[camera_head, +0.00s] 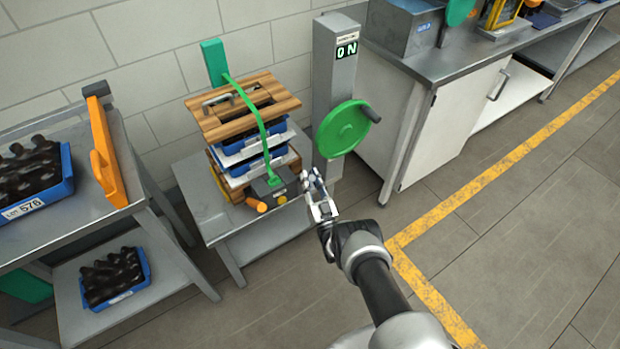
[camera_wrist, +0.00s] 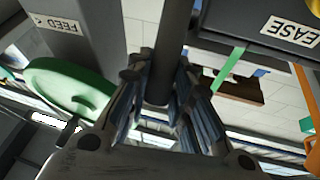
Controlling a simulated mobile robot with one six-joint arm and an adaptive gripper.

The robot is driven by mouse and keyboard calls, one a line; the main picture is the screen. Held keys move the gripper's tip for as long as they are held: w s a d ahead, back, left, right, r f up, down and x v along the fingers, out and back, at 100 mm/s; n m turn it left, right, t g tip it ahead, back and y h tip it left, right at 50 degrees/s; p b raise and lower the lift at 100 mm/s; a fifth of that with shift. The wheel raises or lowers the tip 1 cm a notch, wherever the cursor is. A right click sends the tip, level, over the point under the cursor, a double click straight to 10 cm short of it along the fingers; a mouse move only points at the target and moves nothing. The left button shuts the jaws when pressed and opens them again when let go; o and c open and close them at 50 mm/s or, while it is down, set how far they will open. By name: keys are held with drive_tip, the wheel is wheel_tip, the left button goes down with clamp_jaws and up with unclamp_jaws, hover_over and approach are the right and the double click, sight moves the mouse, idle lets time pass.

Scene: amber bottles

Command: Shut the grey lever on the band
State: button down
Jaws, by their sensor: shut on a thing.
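The green band (camera_head: 262,125) runs over the wooden top board of a stack of blue trays. It ends at a dark grey tensioner box (camera_head: 268,186) low on the stack's front. In the wrist view the box (camera_wrist: 262,22) shows at upper right, with a label that reads "EASE", partly cut off. My gripper (camera_head: 318,190) is right of the box. In the wrist view my gripper (camera_wrist: 165,95) is shut on a dark grey bar, the grey lever (camera_wrist: 175,45), which stands between its fingers. The lever's joint with the box is out of sight.
A grey column (camera_head: 335,85) with an "ON" display and a green handwheel (camera_head: 342,128) stands close right of the stack. A table (camera_head: 140,150) with an orange panel and dark bottles is at left. A cabinet (camera_head: 445,125) is at right. The floor in front is clear.

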drive_tip(key=shift+w+a+r, duration=0.1)
drive_tip(key=shift+r, duration=0.05)
drive_tip(key=c, duration=1.4)
unclamp_jaws()
drive_tip(key=shift+f, duration=0.2)
drive_tip(key=v, duration=0.7)
drive_tip(key=shift+s, duration=0.25)
